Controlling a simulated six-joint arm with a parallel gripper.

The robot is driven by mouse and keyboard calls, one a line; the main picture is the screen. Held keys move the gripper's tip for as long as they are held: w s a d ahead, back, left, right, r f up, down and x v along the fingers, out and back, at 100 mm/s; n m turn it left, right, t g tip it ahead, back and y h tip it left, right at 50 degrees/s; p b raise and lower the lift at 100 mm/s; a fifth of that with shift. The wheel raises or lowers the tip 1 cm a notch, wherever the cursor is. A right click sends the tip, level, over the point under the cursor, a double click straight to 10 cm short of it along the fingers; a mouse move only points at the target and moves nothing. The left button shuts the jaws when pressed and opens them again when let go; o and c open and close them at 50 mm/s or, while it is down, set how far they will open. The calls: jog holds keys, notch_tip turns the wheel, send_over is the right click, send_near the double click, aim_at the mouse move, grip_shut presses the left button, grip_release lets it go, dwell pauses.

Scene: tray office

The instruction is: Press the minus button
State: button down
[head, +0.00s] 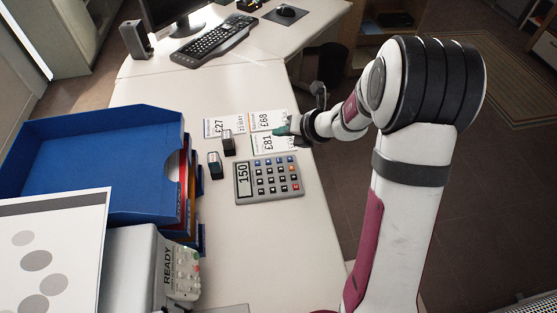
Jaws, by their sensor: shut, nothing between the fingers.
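The grey calculator (268,181) lies on the white desk, with its display (243,179) at its left end reading 150. Its keys are mostly dark, with a few orange or red ones along the right side. The key marks are too small to read, so I cannot tell which one is minus. My gripper (283,130) is shut and empty. Its greenish tips show over the price cards, beyond the calculator's far edge and apart from it.
Price cards (216,128) marked £27, £68 and £81 lie beyond the calculator. Two small dark blocks (215,165) (228,142) stand left of it. A blue tray stack (90,150) and a READY device (182,272) fill the left. A keyboard (212,40) lies at the back.

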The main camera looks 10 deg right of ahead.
aim_at(282, 164)
jog(key=shift+f, duration=4.45)
jog(key=shift+f, duration=0.4)
jog(key=shift+f, duration=0.35)
jog(key=shift+r, duration=0.75)
jog(key=shift+r, duration=2.55)
